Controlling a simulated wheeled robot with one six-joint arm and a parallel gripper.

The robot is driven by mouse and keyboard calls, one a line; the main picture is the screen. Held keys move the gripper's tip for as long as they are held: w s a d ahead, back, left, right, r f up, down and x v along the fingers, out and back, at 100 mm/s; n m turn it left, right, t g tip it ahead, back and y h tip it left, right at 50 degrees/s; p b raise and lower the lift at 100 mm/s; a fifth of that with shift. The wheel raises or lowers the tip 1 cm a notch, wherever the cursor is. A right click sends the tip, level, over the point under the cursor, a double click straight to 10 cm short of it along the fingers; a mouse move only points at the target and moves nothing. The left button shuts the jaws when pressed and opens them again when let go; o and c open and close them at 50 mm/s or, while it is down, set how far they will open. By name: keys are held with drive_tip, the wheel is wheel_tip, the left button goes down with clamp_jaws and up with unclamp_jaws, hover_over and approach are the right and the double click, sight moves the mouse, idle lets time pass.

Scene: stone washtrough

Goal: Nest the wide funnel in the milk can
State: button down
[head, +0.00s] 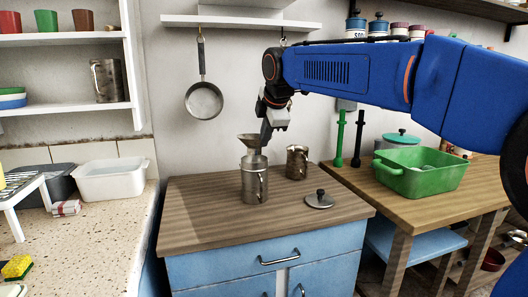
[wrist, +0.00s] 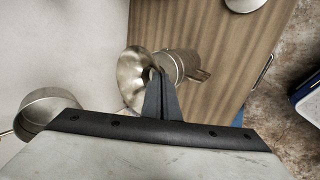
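The milk can (head: 255,183) is a grey metal can with a side handle, upright on the wooden top of the blue cabinet. The wide funnel (head: 248,140), metal with a flared mouth, is right over the can's neck, slightly left of its middle. I cannot tell whether its spout is inside the neck. My gripper (head: 266,138) comes down at the funnel's right side. In the wrist view, the fingers (wrist: 158,90) appear closed on the rim of the funnel (wrist: 132,78); the can (wrist: 182,65) shows partly behind them.
A metal mug (head: 297,162) stands behind the can to the right, and a lid (head: 320,200) lies to its right. A saucepan (head: 204,101) hangs on the wall. A green tub (head: 419,171) is on the right table. The cabinet top's front left is clear.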

drive_tip(key=shift+w+r+n+t, duration=0.15)
drive_tip(key=shift+r+n+t, duration=0.15)
drive_tip(key=shift+r+t, duration=0.3)
idle(0.3)
drive_tip(key=shift+r, duration=0.1)
idle(0.3)
wheel_tip(320, 180, down, 7)
drive_tip(key=shift+r, duration=0.15)
idle(4.9)
drive_tip(key=c, duration=1.5)
unclamp_jaws()
